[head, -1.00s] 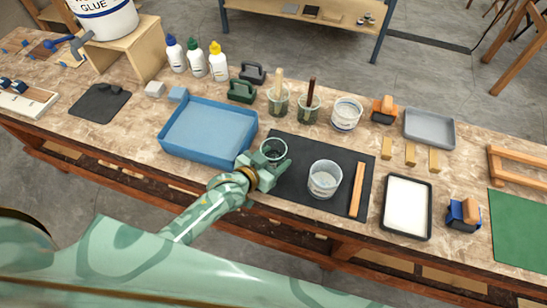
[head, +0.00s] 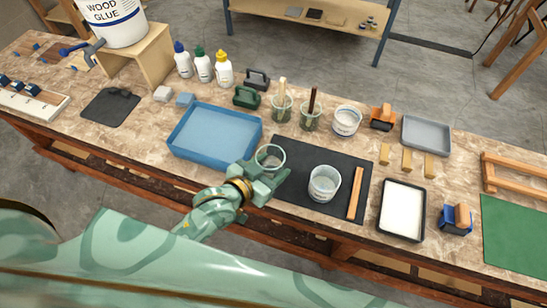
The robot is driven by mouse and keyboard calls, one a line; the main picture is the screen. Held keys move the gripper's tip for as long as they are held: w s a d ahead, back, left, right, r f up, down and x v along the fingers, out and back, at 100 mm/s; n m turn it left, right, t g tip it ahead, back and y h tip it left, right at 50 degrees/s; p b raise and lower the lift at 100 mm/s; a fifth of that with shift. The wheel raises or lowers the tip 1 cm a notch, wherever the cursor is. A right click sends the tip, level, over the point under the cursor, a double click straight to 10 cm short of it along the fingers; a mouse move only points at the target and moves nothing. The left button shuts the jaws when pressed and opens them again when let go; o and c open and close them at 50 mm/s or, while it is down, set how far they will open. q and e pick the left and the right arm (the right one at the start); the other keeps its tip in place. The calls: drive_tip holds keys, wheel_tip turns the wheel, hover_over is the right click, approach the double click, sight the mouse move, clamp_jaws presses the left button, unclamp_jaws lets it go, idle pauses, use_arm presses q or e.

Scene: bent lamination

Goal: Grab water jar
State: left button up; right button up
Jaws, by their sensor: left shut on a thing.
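A clear round jar (head: 270,157) is at the left end of the black mat (head: 300,155). My left gripper (head: 266,176) is around its near side, shut on it; its base is partly hidden by the gripper. Another clear jar with greyish-white contents (head: 324,184) stands upright on the mat to the right, apart from the gripper. I cannot tell from the picture how much water either jar holds. My right gripper is not in view.
A blue tray (head: 179,147) is left of the gripper. A wooden strip (head: 356,192) lies on the mat's right side. A white-filled black tray (head: 380,222) is further right. Brush jars (head: 310,121) and a white tub (head: 347,122) stand behind the mat.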

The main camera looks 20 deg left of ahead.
use_arm(q)
drive_tip(key=s+r, duration=0.3)
drive_tip(key=s, duration=0.3)
drive_tip(key=shift+s+d+p, duration=0.25)
drive_tip(key=shift+s+p, duration=0.15)
drive_tip(key=shift+p, duration=0.05)
idle(2.1)
